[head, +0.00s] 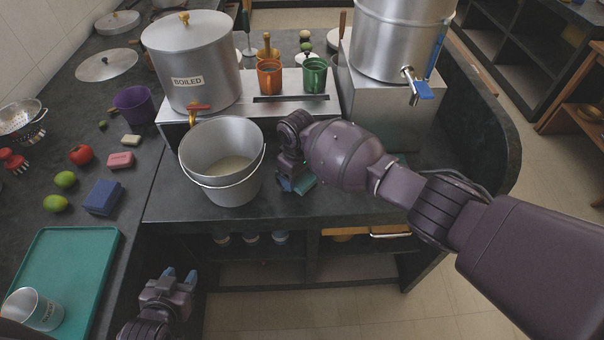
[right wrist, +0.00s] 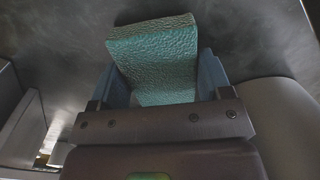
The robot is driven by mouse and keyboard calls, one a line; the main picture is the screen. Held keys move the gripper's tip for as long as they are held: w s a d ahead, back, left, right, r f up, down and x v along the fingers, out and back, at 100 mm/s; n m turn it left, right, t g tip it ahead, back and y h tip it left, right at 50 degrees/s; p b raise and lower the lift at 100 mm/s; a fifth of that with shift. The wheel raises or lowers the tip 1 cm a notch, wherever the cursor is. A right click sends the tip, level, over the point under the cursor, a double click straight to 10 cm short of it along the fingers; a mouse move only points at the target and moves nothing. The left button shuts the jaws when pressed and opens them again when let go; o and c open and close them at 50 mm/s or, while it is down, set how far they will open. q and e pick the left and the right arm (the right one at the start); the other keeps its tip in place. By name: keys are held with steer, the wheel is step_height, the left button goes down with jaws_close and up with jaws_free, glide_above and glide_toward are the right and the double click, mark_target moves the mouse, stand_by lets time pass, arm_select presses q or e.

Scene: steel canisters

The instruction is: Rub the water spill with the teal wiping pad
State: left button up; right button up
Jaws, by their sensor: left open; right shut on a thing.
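The teal wiping pad (right wrist: 155,60) is between the blue fingers of my right gripper (right wrist: 168,85), which is shut on it. In the head view a teal corner of the pad (head: 304,184) shows under my right gripper (head: 292,180), low over or on the dark counter just right of the steel bucket. I cannot tell whether the pad touches the counter. My left gripper (head: 180,276) is open and empty, low in front of the counter's edge. I cannot make out the water spill in either view; my right arm hides part of the counter.
A steel bucket (head: 228,190) stands close left of my right gripper. Behind are a pot labelled BOILED (head: 190,60), orange (head: 269,78) and green (head: 314,76) mugs, and a tapped steel urn (head: 395,40). A blue block (head: 103,197) and teal tray (head: 75,250) are at left.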

steer(key=shift+s+a+f+b, duration=0.1)
steer(key=shift+a+b, duration=0.15)
steer(key=shift+a, duration=0.65)
steer(key=shift+s+a+f+b, duration=0.1)
steer(key=shift+a+b, duration=0.15)
steer(key=shift+a, duration=0.6)
steer(key=shift+r+p, duration=0.2)
steer(key=shift+p, duration=0.1)
steer(key=shift+d, duration=0.4)
steer(key=shift+w+d+p, duration=0.15)
steer(key=shift+d+p, duration=0.5)
steer(key=shift+d, duration=0.4)
steer(key=shift+w+d+p, duration=0.1)
steer(key=shift+d+p, duration=0.5)
steer(key=shift+d, duration=0.4)
steer(key=shift+d+f+p, duration=0.2)
steer(key=shift+d+p, duration=0.4)
steer(key=shift+d, duration=0.9)
steer(key=shift+d+f, duration=0.15)
